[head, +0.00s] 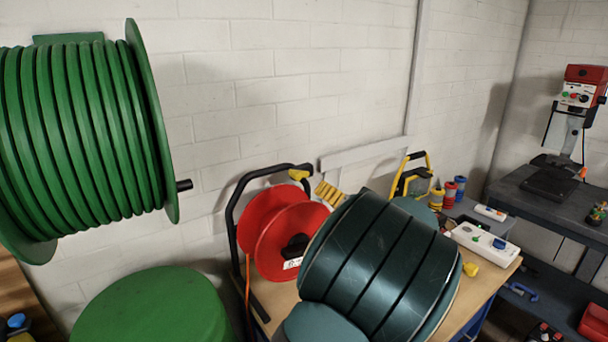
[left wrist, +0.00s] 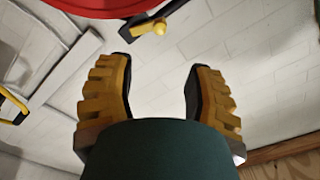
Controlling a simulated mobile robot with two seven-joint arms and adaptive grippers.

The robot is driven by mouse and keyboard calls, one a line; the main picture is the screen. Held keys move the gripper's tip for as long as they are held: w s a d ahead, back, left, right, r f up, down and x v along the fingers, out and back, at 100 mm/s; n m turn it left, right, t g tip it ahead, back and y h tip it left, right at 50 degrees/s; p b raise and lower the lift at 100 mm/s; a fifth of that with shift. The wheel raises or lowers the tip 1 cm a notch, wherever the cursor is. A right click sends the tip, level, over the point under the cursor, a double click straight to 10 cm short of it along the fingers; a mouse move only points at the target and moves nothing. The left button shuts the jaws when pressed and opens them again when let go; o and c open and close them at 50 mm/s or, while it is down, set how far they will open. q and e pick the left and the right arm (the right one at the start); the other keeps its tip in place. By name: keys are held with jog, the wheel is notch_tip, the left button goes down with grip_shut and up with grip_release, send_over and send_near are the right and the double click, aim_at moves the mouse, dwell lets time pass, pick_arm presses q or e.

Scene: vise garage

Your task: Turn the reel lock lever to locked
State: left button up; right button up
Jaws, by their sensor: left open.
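The red cable reel (head: 285,225) stands in a black tubular frame on the wooden bench; part of it shows at the top of the left wrist view (left wrist: 100,6). A small lever with a yellow end (head: 299,174) sits at the top of the frame; its yellow end also shows in the left wrist view (left wrist: 159,28), beyond the fingertips. I cannot tell its lock setting. My left gripper (left wrist: 160,75) is open and empty, its yellow ribbed fingers apart and not touching the lever. In the head view it (head: 329,193) is partly hidden by my arm, right of the lever. My right gripper is not in view.
A big green hose reel (head: 85,130) hangs at the left above a green rounded thing (head: 150,310). A yellow-handled item (head: 412,175), small spools (head: 449,190) and a white power strip (head: 482,243) stand at the right. The white wall is close behind.

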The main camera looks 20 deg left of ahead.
aim_at(299, 177)
pick_arm(q)
jog(key=x, duration=1.3)
jog(key=shift+a+p, duration=0.25)
jog(key=shift+p, duration=0.1)
grip_shut()
